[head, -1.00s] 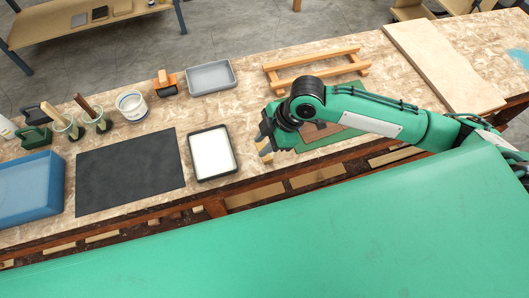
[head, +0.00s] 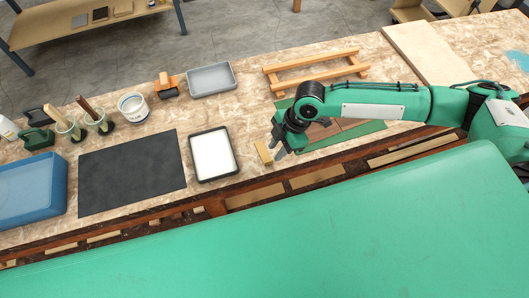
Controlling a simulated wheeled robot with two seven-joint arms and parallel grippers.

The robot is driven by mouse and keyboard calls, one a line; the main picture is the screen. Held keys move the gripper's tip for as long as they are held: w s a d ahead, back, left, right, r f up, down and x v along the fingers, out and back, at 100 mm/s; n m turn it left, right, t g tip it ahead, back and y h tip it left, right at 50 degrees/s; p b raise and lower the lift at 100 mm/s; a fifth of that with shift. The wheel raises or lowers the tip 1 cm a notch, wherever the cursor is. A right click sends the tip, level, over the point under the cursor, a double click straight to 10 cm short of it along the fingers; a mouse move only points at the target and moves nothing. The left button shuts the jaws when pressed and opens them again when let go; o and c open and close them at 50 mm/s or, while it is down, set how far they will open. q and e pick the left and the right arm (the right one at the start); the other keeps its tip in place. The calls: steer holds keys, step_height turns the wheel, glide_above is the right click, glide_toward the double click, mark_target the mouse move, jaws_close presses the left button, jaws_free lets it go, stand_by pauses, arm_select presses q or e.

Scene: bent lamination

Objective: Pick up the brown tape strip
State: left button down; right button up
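A narrow tan-brown strip (head: 263,152) lies on the workbench near its front edge, just right of the white-filled tray; it looks like the tape strip, though it is small in view. My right gripper (head: 277,147) is just to the right of the strip, pointing down toward the bench. Its dark fingers look apart, with nothing seen between them. I cannot tell whether a finger touches the strip. My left gripper is not in view.
A green mat (head: 365,131) with brown pieces lies partly hidden under my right arm. A black-rimmed tray (head: 212,153), dark mat (head: 130,172), blue bin (head: 30,188), grey tray (head: 211,78) and wooden frame (head: 315,67) stand around. A pale board (head: 430,55) lies at the right.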

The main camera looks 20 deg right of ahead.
mark_target(269, 161)
steer(key=p+x, duration=0.2)
steer(key=x, duration=0.2)
steer(key=shift+a+f, duration=0.1)
steer(key=shift+f, duration=0.2)
steer(key=shift+a+f, duration=0.15)
steer(key=shift+f, duration=0.35)
jaws_close()
